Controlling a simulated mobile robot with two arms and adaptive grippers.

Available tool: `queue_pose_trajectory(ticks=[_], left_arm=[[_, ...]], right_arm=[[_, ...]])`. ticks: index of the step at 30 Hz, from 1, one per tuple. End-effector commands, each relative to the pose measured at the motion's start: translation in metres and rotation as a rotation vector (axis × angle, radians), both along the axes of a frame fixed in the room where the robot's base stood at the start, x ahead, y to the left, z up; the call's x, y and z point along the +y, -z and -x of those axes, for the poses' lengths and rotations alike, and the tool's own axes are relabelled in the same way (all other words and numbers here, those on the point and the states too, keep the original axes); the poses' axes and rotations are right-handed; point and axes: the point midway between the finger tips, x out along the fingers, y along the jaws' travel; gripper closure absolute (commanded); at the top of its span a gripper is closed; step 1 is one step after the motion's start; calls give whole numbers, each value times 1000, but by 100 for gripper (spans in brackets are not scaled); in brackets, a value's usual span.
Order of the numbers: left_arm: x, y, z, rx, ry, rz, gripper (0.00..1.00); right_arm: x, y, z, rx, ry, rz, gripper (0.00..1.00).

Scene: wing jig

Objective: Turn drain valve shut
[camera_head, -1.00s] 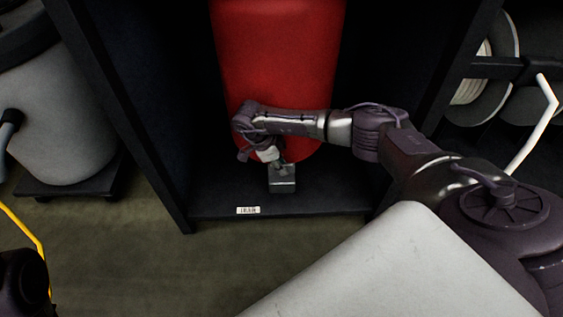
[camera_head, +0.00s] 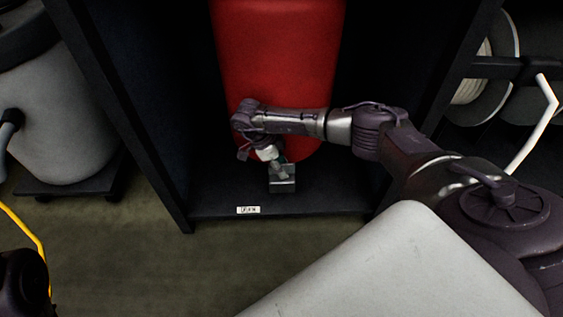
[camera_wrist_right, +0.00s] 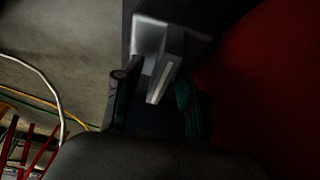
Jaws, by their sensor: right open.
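A red tank (camera_head: 278,60) stands in a dark cabinet. A small grey metal fitting (camera_head: 283,183) sits at its foot, and I take this for the drain valve. In the right wrist view a grey block with a flat pale-edged lever (camera_wrist_right: 165,75) hangs down between my fingers. My right gripper (camera_head: 274,160) is bent down from the wrist in front of the tank's base, just above the fitting. In the right wrist view my right gripper (camera_wrist_right: 155,104) is open around the lever. Whether a finger touches it is too dark to tell.
The cabinet's floor and front edge (camera_head: 315,208) lie below the fitting, with side walls close on both sides. A grey barrel (camera_head: 55,125) stands on a dark dolly at left. Pale hose reels (camera_head: 497,70) are at right. A yellow cable (camera_head: 25,230) runs at lower left.

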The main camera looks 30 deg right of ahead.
Motion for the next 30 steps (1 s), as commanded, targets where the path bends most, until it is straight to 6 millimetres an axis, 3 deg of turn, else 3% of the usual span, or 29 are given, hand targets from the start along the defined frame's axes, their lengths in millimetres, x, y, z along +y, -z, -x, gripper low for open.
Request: queue_pose_trajectory(ticks=[12, 18, 30], left_arm=[[0, 0, 0, 0, 1, 2, 59], [0, 0, 0, 0, 2, 3, 59], [0, 0, 0, 0, 2, 3, 59]], right_arm=[[26, -73, -18, -5, -2, -1, 59], [35, -100, -23, -3, -1, -2, 59], [38, -108, -24, -1, 0, -1, 59]])
